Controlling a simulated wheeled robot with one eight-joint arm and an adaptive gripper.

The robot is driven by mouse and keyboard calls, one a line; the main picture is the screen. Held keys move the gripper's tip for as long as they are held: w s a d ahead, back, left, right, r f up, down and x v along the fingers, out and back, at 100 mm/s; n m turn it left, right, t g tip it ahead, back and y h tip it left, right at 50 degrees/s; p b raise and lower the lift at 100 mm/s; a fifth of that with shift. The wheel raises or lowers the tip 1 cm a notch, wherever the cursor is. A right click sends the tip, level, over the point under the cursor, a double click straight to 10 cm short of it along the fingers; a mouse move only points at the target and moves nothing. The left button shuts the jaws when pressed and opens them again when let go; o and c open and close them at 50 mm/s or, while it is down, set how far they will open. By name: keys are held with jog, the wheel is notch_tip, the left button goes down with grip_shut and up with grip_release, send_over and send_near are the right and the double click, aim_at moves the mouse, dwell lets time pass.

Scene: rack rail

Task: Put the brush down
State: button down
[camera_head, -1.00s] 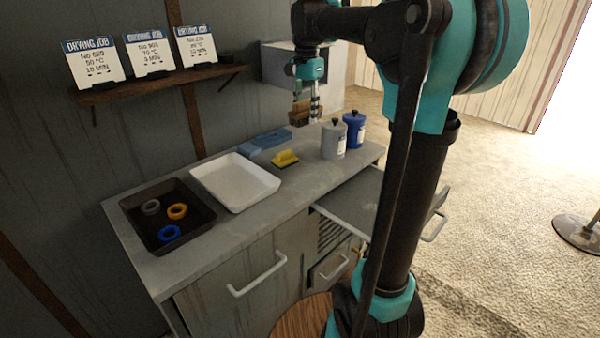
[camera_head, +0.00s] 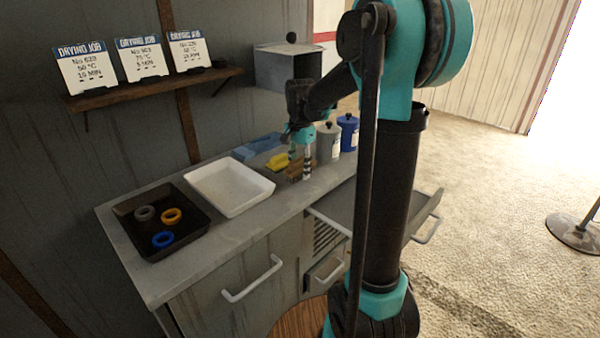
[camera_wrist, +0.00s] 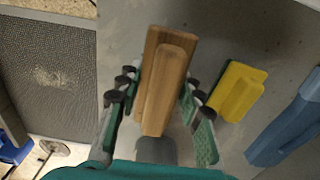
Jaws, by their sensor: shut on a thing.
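The brush is a wooden block with a raised wooden grip (camera_wrist: 165,85), seen between my fingers in the wrist view. In the head view the brush (camera_head: 293,172) shows as a brown block low at the counter, beside the yellow sponge-like block. My gripper (camera_wrist: 157,108) is shut on the brush, one finger on each side. It also shows in the head view (camera_head: 301,165), pointing down over the grey counter (camera_head: 262,208). I cannot tell whether the brush's underside touches the counter.
A yellow block (camera_head: 278,160) and a blue block (camera_head: 257,146) lie close by. Grey (camera_head: 328,143) and blue (camera_head: 348,132) canisters stand to the right. A white tray (camera_head: 228,207) and a black tray (camera_head: 150,248) with rings are left. An open drawer (camera_head: 345,205) is in front.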

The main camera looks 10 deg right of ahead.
aim_at(300, 158)
jog(key=shift+f, duration=0.7)
jog(key=shift+f, duration=0.15)
jog(key=c, duration=1)
grip_release()
notch_tip(300, 158, up, 12)
jog(key=shift+r, duration=0.2)
